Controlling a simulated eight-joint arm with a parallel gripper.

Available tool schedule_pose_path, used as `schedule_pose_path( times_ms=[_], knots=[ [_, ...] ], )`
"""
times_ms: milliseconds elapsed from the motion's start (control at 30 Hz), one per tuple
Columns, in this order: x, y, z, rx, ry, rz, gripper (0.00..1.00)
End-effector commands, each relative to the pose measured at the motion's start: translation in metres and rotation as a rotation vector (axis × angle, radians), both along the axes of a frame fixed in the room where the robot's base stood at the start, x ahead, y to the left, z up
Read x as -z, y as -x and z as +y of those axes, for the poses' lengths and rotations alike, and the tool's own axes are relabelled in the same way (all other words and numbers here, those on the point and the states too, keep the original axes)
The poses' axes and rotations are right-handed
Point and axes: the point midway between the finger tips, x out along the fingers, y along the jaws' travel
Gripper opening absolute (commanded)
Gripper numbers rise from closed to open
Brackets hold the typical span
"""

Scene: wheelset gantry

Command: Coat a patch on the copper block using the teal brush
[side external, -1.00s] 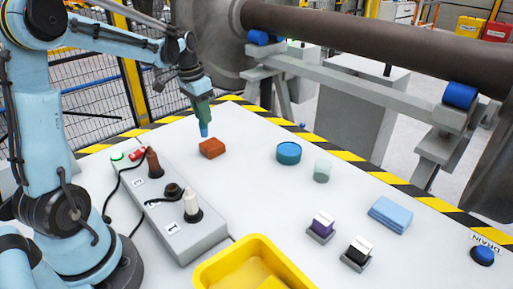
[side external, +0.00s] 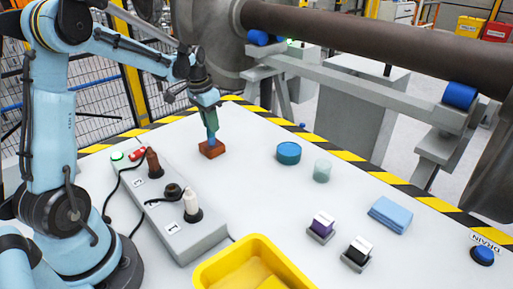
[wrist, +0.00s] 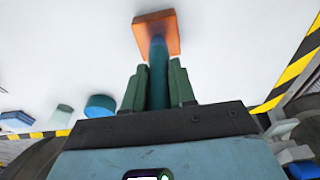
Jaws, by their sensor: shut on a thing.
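The copper block (side external: 212,151), orange-brown and square, lies on the white table below my gripper. My gripper (side external: 210,118) is shut on the teal brush (side external: 212,133), which points down at the block at a slight tilt. In the wrist view the brush (wrist: 158,72) is held between the green fingers, and its blue tip overlaps the block (wrist: 170,30). The tip appears to meet the block's top, though exact contact is hard to tell. Whether any coating lies under the tip cannot be seen.
A round blue container (side external: 288,153) and a pale translucent cup (side external: 322,171) stand to the right. A grey fixture box (side external: 180,240) with upright pieces and cables stands to the left. A yellow tray (side external: 218,272) sits in front. The table between block and tray is clear.

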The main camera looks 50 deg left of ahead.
Motion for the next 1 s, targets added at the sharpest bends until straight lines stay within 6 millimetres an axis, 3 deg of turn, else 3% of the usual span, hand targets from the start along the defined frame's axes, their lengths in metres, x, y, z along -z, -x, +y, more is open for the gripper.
schedule_pose_path(
  times_ms=[233,367,1000],
  knots=[
    [0.000,0.024,0.000,-0.001,0.000,0.000,0.00],
    [-0.021,0.023,0.000,0.000,0.000,0.000,0.00],
    [-0.076,0.022,0.000,0.000,0.000,0.000,0.00]
  ],
)
